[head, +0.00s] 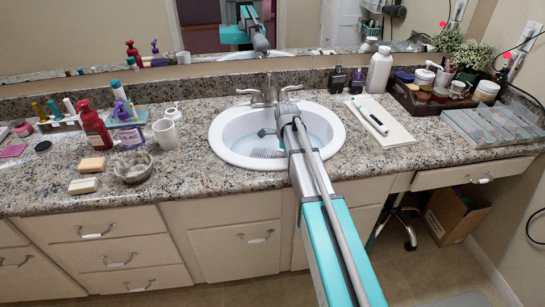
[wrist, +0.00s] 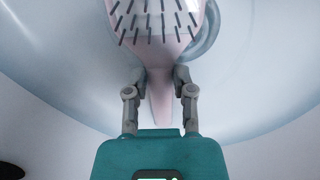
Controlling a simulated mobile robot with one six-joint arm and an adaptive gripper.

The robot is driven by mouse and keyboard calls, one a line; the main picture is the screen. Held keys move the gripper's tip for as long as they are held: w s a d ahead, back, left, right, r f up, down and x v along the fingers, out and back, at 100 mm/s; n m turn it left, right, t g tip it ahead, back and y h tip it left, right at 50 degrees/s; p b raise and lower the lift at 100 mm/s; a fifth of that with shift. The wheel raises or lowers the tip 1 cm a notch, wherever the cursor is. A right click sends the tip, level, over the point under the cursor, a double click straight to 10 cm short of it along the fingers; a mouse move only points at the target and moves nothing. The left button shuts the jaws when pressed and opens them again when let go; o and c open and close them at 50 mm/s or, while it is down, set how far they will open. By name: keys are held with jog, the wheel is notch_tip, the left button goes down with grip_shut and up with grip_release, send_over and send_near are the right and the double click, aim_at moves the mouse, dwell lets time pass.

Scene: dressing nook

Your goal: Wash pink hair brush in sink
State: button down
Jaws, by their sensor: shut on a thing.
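The pink hair brush (wrist: 168,52) fills the top middle of the wrist view, its dark bristles facing the camera. My gripper (wrist: 161,75) is shut on the brush near where the head meets the handle, one finger on each side. The white sink (head: 229,147) is in the middle of the counter in the head view, and its pale blue inside surrounds the brush in the wrist view. My arm hides part of the bowl. I cannot tell whether the brush touches the bowl.
A metal faucet (head: 265,93) stands behind the bowl. A white mug (head: 165,134) and a grey bowl (head: 133,167) are left of the sink. A white towel (head: 385,132) with a toothbrush-like item lies to the right. A mirror runs behind the counter.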

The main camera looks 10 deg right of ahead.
notch_tip(320, 180, up, 17)
jog(key=p, duration=1.7)
dwell(1.0)
dwell(2.3)
notch_tip(320, 180, up, 4)
jog(key=p, duration=0.4)
jog(key=shift+f, duration=0.1)
dwell(0.6)
notch_tip(320, 180, up, 5)
jog(key=p, duration=0.4)
jog(key=shift+f, duration=0.2)
